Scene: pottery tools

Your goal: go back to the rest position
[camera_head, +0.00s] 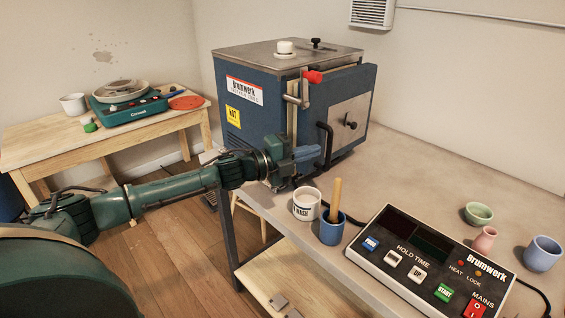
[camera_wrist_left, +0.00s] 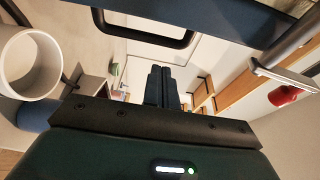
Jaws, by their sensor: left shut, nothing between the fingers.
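My left gripper (camera_head: 308,153) is shut and empty. Its arm comes in from the left, and the gripper is in front of the blue kiln (camera_head: 255,118), near the black door handle (camera_head: 325,145). In the left wrist view the two fingers (camera_wrist_left: 161,88) are together with nothing between them. The red-tipped latch lever (camera_head: 313,77) is at the kiln's front corner. My right gripper does not show.
A white cup (camera_head: 307,204) and a blue cup (camera_head: 332,232) with a wooden stick stand below the gripper. The controller box (camera_head: 432,262) lies to the right, with small pots beyond it. Floor is clear between the tables.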

